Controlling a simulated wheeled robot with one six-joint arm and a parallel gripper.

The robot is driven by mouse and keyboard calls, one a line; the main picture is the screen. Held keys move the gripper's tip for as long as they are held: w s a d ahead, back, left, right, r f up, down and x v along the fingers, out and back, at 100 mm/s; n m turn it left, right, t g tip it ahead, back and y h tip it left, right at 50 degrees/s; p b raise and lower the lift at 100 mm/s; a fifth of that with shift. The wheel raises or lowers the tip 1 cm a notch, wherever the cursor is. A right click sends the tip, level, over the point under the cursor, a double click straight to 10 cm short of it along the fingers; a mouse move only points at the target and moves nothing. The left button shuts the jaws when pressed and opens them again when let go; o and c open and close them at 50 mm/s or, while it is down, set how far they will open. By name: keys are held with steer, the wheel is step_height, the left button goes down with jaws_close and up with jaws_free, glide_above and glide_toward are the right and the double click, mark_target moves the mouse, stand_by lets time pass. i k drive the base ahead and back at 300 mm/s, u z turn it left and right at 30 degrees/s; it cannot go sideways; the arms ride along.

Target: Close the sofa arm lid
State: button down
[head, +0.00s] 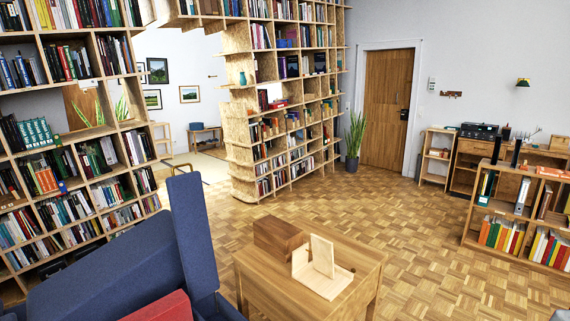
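A blue sofa (105,285) fills the lower left of the head view, cut off by the bottom edge. A tall, narrow blue panel (193,235) stands nearly upright at its right end, tilted slightly. It looks like the sofa arm lid, raised open. Its hinge and the arm's opening are not clearly visible. A red cushion (160,308) lies on the sofa, partly cut off. My gripper is not in view.
A wooden side table (364,270) right of the sofa holds a brown box (279,238) and a light wood stand (322,270). Bookshelves (262,185) stand behind, with a low shelf (470,222) at right. Parquet floor (420,225) is clear between.

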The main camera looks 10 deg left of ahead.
mark_target(185, 191)
steer(key=z, duration=0.3)
steer(key=k, duration=0.5)
steer(key=z, duration=0.6)
steer(key=i, duration=1.1)
steer(key=u, duration=0.95)
steer(key=i, duration=0.85)
steer(key=u, duration=1.3)
steer(key=i, duration=0.2)
steer(key=z, duration=0.05)
